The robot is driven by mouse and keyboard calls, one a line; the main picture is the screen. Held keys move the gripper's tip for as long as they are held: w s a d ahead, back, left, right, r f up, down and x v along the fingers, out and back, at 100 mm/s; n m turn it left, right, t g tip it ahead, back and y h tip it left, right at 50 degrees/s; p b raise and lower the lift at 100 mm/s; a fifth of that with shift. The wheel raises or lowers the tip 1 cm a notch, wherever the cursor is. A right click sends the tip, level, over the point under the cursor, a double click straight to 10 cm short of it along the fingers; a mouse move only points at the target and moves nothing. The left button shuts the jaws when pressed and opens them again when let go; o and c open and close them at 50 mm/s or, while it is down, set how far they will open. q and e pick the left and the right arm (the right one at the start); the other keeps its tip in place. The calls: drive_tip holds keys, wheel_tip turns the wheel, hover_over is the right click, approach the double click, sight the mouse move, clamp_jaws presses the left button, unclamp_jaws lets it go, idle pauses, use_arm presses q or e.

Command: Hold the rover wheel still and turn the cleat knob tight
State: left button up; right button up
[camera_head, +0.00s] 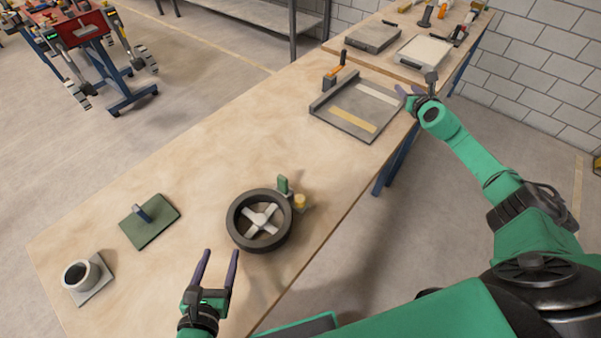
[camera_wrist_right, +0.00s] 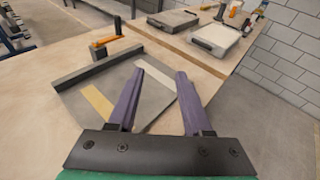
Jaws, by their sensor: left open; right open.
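The rover wheel (camera_head: 235,222) is a dark ring with pale crossed spokes, lying flat on the wooden table in the head view. A green upright piece (camera_head: 283,185) stands at its far edge. A small yellow knob (camera_head: 299,201), which looks like the cleat knob, sits just right of the wheel. My left gripper (camera_head: 222,255) is open and empty, just in front of the wheel on the near side. My right gripper (camera_head: 411,92) is open near the right edge of the grey tray, far from the wheel. Its two purple fingers (camera_wrist_right: 160,95) show apart and empty in the right wrist view.
A grey tray (camera_head: 340,126) with pale strips and an orange-handled clamp (camera_head: 333,75) lies up the table. A green plate with a post (camera_head: 150,232) and a cup on a base (camera_head: 90,291) are at left. Wood between wheel and tray is clear.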

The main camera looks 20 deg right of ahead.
sight(231, 225)
drive_tip(key=a+f+n+g+y, duration=0.1)
drive_tip(key=a+n+g+y, duration=0.6)
drive_tip(key=a, duration=1.8)
use_arm(q)
drive_tip(key=shift+w, duration=0.1)
use_arm(e)
drive_tip(key=s+a+f+n+g+y, duration=0.1)
drive_tip(key=s+a+f+n+g, duration=0.2)
drive_tip(key=s+a+n, duration=0.6)
use_arm(q)
drive_tip(key=shift+a, duration=0.15)
drive_tip(key=shift+w+d+f, duration=0.15)
drive_tip(key=shift+w+d, duration=0.05)
drive_tip(key=shift+w, duration=0.05)
drive_tip(key=x, duration=1.4)
drive_tip(key=shift+s+f, duration=0.1)
clamp_jaws()
use_arm(e)
drive_tip(key=s+a+n+g+h, duration=0.3)
drive_tip(key=s+a+n+g, duration=0.1)
drive_tip(key=s, duration=0.5)
drive_tip(key=shift+a+h, duration=0.4)
drive_tip(key=shift+a, duration=0.15)
use_arm(q)
drive_tip(key=shift+s+f, duration=0.1)
use_arm(e)
drive_tip(key=shift+o, duration=0.3)
drive_tip(key=shift+s, duration=0.1)
